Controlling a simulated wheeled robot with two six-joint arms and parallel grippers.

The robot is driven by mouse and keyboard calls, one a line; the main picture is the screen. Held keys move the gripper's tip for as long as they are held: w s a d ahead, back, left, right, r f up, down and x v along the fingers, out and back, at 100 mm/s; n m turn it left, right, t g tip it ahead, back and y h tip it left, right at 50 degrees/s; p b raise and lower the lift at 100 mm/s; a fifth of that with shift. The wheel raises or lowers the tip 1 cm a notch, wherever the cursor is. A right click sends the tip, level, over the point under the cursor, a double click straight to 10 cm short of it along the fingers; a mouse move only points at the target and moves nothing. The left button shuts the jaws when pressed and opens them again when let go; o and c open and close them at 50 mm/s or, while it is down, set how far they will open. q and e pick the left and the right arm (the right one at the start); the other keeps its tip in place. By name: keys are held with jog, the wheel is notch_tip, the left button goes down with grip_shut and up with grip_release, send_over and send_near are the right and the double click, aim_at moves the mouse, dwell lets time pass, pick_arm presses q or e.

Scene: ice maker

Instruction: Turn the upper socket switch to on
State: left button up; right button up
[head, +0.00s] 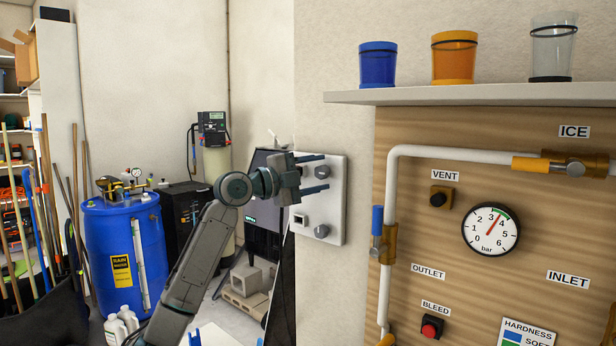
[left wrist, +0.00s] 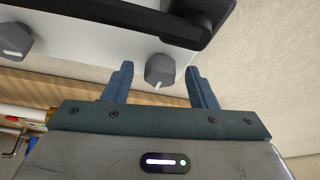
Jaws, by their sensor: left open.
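A white switch panel (head: 336,222) is on the pale wall left of the wooden board. It carries an upper dark grey knob (head: 322,171) and a lower grey knob (head: 321,231). My left gripper (head: 325,172) is open at the upper knob, one finger above it and one below. In the left wrist view the upper knob (left wrist: 160,70) shows between the open fingers (left wrist: 160,76), with gaps on both sides. Its white mark faces the bottom of that picture. The lower knob (left wrist: 14,42) is at the left edge there. The panel's upper left is hidden behind the gripper.
A shelf (head: 480,94) with several cups juts out at the upper right. The wooden board (head: 450,270) carries white pipes and a pressure gauge (head: 490,229). A blue barrel (head: 105,250) stands at the left. A black bar (left wrist: 130,14) crosses the top of the wrist view.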

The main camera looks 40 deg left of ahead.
pick_arm(q)
jog(key=b+v, duration=0.6)
jog(key=v, duration=0.4)
jog(key=shift+s+a, duration=0.15)
jog(key=shift+s, duration=0.15)
pick_arm(e)
jog(key=w+f, duration=0.3)
jog(key=w, duration=0.1)
jog(key=shift+w+f, duration=0.25)
jog(key=shift+f, duration=0.15)
jog(key=shift+a, duration=0.1)
